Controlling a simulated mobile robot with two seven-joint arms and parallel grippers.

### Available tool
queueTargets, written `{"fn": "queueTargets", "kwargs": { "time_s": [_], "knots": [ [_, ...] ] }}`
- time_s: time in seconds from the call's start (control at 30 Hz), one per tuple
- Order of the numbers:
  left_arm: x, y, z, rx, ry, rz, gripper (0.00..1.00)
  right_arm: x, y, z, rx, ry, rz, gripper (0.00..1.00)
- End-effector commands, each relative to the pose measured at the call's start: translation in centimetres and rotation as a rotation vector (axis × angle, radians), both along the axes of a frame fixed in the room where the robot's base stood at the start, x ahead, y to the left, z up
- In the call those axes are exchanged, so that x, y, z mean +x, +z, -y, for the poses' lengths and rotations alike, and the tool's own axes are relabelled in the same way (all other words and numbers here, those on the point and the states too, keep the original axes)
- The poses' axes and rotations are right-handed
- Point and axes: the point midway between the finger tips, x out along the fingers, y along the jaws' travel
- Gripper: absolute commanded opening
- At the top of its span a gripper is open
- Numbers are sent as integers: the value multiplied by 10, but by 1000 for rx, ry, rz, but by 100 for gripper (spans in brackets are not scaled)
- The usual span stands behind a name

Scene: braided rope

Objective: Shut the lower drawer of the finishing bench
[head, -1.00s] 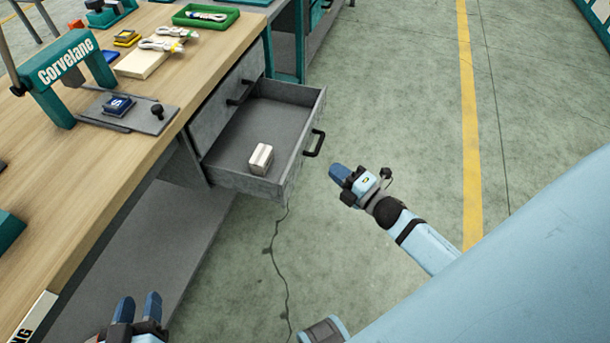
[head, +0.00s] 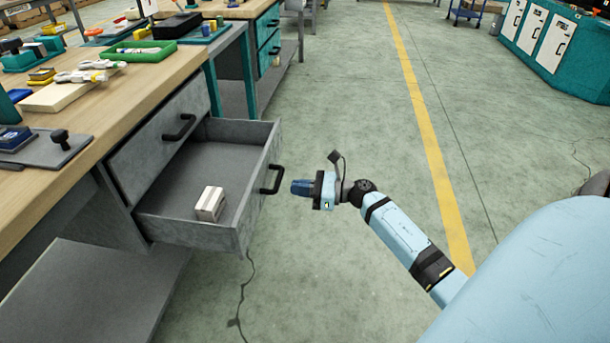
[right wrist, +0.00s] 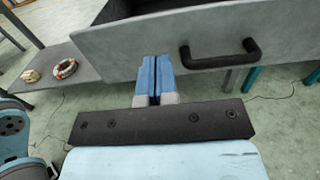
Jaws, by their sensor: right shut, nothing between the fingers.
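The lower drawer (head: 190,235) of the finishing bench (head: 60,130) is pulled out. Its grey front carries a black handle (head: 271,180), and a small pale block (head: 209,203) lies inside. My right gripper (head: 294,187) is shut and empty, just right of the drawer front and pointing at it near the handle. In the right wrist view its blue fingertips (right wrist: 154,62) are together in front of the drawer front (right wrist: 140,45), left of the handle (right wrist: 220,54). I cannot tell whether they touch it. My left gripper is out of view.
The upper drawer (head: 160,135) is shut above it. The bench top holds a green tray (head: 142,52), cables and a grey plate. A lower shelf (head: 95,295) lies beneath. The floor right of the drawer is clear, with a yellow line (head: 420,120).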

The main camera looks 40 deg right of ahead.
Motion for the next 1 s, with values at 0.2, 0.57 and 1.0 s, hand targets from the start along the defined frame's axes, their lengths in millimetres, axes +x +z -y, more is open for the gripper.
{"fn": "queueTargets", "kwargs": {
  "time_s": [0.2,0.57,1.0],
  "knots": [
    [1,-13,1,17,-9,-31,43,38,-1,-32,4,0,2,0],
    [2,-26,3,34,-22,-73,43,70,-1,-60,4,-1,0,0],
    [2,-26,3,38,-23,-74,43,72,0,-62,3,-1,-1,0]
  ]
}}
